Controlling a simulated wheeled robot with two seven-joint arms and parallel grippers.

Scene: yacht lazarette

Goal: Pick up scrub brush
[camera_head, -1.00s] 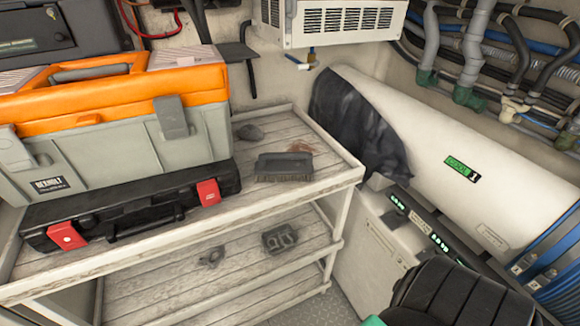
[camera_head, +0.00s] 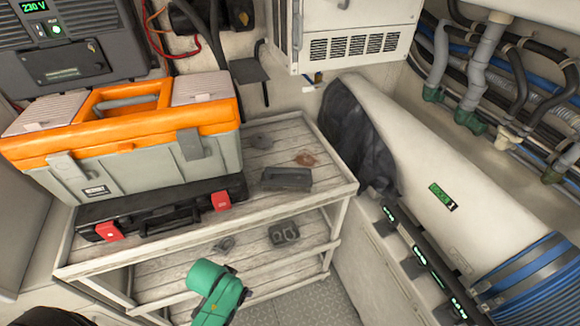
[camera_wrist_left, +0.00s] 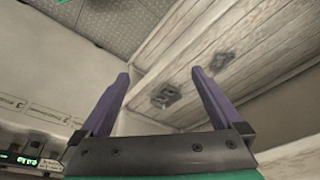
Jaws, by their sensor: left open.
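The scrub brush (camera_head: 286,178), a dark rectangular block, lies flat on the top board of the wooden shelf unit (camera_head: 328,192), near its front edge and to the right of the tool cases. I cannot make it out in the left wrist view. My left gripper shows in the left wrist view, its two purple fingers (camera_wrist_left: 161,75) spread apart with nothing between them. It is apart from the brush. A green part of my own arm is at the bottom of the head view; no fingers show there. My right gripper is not in view.
An orange and grey toolbox (camera_head: 130,130) stands on a black case (camera_head: 160,208) left of the brush. Two dark items, a ridged block (camera_head: 284,233) and a smaller piece (camera_head: 224,245), lie on the lower shelf.

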